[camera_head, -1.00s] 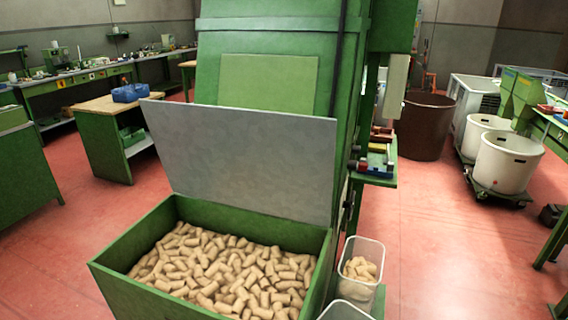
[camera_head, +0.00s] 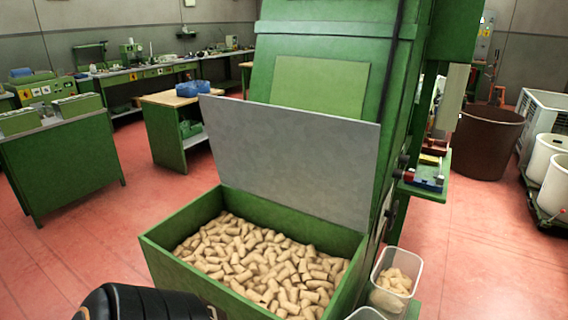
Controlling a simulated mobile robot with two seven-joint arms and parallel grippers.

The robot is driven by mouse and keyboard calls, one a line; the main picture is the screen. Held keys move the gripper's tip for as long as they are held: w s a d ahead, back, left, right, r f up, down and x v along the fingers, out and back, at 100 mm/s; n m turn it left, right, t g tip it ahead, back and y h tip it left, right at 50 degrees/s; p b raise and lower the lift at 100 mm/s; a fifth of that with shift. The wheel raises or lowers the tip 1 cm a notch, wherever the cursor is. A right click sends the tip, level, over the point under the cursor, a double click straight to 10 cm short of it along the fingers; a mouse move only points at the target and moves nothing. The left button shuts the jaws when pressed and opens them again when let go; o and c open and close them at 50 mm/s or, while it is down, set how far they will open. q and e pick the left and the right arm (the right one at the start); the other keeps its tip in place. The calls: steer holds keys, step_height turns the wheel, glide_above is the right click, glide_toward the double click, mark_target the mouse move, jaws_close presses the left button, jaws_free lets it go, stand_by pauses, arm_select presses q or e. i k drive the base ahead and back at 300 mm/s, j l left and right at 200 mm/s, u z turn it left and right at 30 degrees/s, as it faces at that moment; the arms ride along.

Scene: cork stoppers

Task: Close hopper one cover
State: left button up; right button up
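The hopper (camera_head: 165,253) is a green open-topped box at the front of a tall green machine, filled with cork stoppers (camera_head: 265,262). Its cover (camera_head: 290,160) is a flat grey panel standing raised at the back edge of the hopper and leaning back towards the machine. A black rounded part, probably of my arm, shows at the bottom edge left of centre, in front of the hopper. Neither gripper's fingers can be seen.
A clear bin of corks (camera_head: 394,280) stands right of the hopper, with another bin's rim at the bottom edge. A small shelf with tools (camera_head: 428,178) sticks out from the machine's right side. Open red floor (camera_head: 75,255) lies to the left, near a green cabinet (camera_head: 65,160).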

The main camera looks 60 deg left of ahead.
mark_target(324, 166)
steer(key=i+l+z, duration=0.15)
steer(key=l, duration=0.25)
steer(key=i+l+z, duration=0.1)
steer(key=l, duration=0.35)
steer(key=i+l, duration=0.7)
steer(key=i+u, duration=0.4)
steer(key=i, duration=0.15)
steer(key=i+l+u, duration=0.25)
steer(key=i+u, duration=0.85)
steer(key=i+l+u, duration=0.35)
steer(key=i+u, duration=0.2)
steer(key=u, duration=0.25)
steer(key=i+u, duration=0.15)
steer(key=u, duration=0.3)
steer(key=i+l+u, duration=0.1)
steer(key=u, duration=0.35)
steer(key=i+l+u, duration=0.1)
steer(key=u, duration=0.3)
steer(key=i+l+u, duration=0.15)
steer(key=u, duration=0.25)
steer(key=i+l+u, duration=0.25)
steer(key=u, duration=0.5)
steer(key=k+j+u, duration=0.1)
steer(key=j+u, duration=0.35)
steer(key=j, duration=0.15)
steer(key=k, duration=0.05)
